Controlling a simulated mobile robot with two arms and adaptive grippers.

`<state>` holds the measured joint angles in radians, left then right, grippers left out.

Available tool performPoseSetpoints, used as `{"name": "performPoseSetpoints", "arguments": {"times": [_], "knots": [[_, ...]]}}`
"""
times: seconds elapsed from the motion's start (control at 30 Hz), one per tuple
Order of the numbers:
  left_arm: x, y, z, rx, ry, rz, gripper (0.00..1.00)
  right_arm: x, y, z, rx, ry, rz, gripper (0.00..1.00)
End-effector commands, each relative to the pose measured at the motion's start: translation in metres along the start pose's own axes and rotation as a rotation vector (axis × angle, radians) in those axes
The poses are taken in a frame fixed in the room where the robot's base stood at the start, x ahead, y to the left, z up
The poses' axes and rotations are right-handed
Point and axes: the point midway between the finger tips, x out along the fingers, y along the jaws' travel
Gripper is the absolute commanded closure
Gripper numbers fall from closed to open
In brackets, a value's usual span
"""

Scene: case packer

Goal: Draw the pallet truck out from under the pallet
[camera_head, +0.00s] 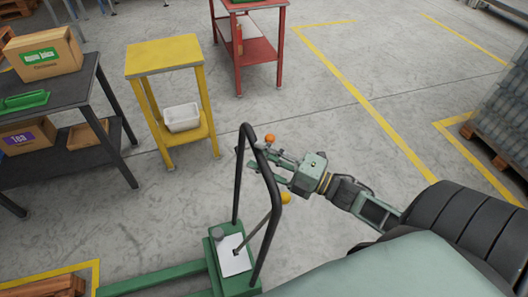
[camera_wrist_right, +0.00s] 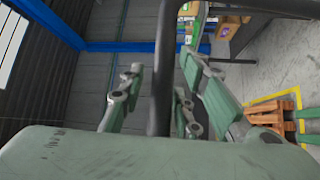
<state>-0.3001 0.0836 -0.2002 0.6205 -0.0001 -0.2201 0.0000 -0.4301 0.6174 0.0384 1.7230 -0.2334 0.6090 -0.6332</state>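The green pallet truck (camera_head: 222,258) stands at the bottom of the head view, with a black loop handle (camera_head: 274,205) rising from it. One green fork (camera_head: 155,280) runs left towards a wooden pallet (camera_head: 45,287), cut off at the lower left corner. The pallet (camera_wrist_right: 265,112) and green fork parts also show at the right wrist view's right edge. My right gripper (camera_head: 262,162) is at the handle's upper part. Its fingers are spread, with a black handle bar (camera_wrist_right: 161,75) between them and visible gaps on both sides. My left gripper is not in view.
A yellow stand (camera_head: 163,56) with a white bin (camera_head: 182,117) and a dark table (camera_head: 72,90) with boxes stand at left. A red cart (camera_head: 257,50) is further back. A loaded pallet (camera_head: 492,150) stands at right. The middle floor is clear.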

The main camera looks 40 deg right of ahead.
Motion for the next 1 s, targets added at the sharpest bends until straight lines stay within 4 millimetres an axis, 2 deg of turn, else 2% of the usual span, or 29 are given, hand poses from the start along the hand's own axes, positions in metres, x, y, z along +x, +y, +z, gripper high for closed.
{"name": "performPoseSetpoints", "arguments": {"times": [0.33,0.47,0.57,0.8,1.0], "knots": [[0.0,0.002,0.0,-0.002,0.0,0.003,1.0,-0.001,0.0,0.002,0.001,-0.004,-0.002,0.61],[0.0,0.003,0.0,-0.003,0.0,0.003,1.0,-0.01,-0.001,0.002,0.002,-0.007,-0.004,0.61],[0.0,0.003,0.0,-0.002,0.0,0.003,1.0,-0.027,-0.002,0.002,0.003,-0.007,-0.006,0.61],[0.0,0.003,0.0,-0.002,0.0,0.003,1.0,-0.079,-0.001,0.002,0.002,-0.006,-0.005,0.61],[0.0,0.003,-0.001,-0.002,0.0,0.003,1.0,-0.11,-0.001,0.002,0.003,-0.005,-0.003,0.61]]}}
